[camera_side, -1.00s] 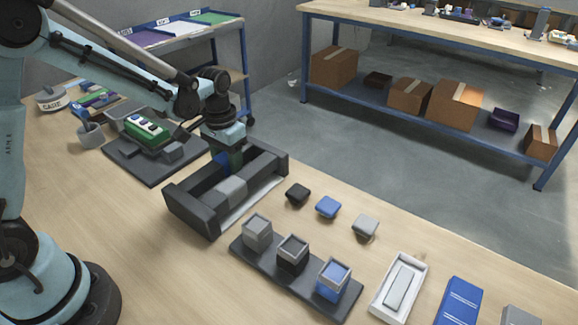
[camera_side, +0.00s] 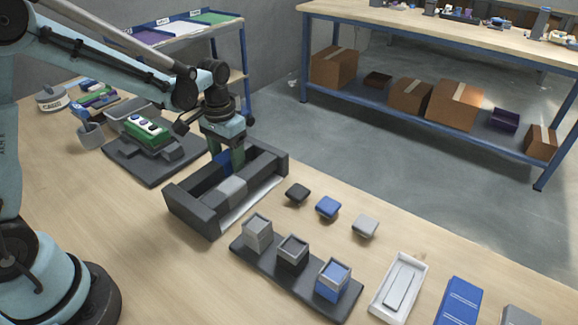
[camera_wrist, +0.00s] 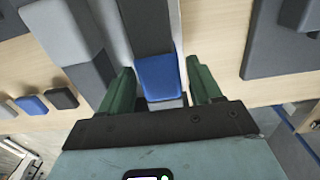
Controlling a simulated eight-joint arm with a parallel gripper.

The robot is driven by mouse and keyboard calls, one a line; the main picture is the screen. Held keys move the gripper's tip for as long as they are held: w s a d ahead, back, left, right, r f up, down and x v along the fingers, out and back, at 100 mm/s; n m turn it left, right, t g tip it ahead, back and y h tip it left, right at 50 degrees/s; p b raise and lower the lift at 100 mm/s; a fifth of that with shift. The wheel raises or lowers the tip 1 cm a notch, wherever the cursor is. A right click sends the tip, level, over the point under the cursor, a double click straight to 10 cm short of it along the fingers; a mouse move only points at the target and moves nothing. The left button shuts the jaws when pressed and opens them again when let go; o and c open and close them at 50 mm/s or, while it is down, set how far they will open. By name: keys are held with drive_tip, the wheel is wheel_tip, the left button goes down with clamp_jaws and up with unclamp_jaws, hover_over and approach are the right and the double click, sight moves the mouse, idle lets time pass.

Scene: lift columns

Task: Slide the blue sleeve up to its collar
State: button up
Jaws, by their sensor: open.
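The blue sleeve (camera_side: 224,160) sits around a dark bar in the dark grey frame (camera_side: 186,212), near its far end, partly hidden by my gripper (camera_side: 233,160) in the side view. In the wrist view the blue sleeve (camera_wrist: 160,77) lies between the green fingers of my gripper (camera_wrist: 162,82), with a gap visible on each side. The fingers are open and hold nothing. A light grey piece (camera_wrist: 166,104) shows just past the sleeve, toward my palm; I cannot tell if it is the collar.
A grey block (camera_side: 231,188) sits on the neighbouring bar. Black, blue and grey caps (camera_side: 328,207) lie on the table to the right. A dark rack (camera_side: 253,261) holds three open cubes in front. A dark fixture with a green part (camera_side: 146,131) stands at the left.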

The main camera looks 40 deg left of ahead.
drive_tip(key=shift+r, duration=2.65)
drive_tip(key=shift+s+d+r, duration=0.1)
drive_tip(key=shift+s+r, duration=0.25)
drive_tip(key=shift+r, duration=0.05)
drive_tip(key=s+d+r+t, duration=0.3)
drive_tip(key=s+t, duration=0.4)
drive_tip(key=s, duration=0.3)
drive_tip(key=shift+s+r, duration=0.35)
drive_tip(key=shift+r, duration=0.25)
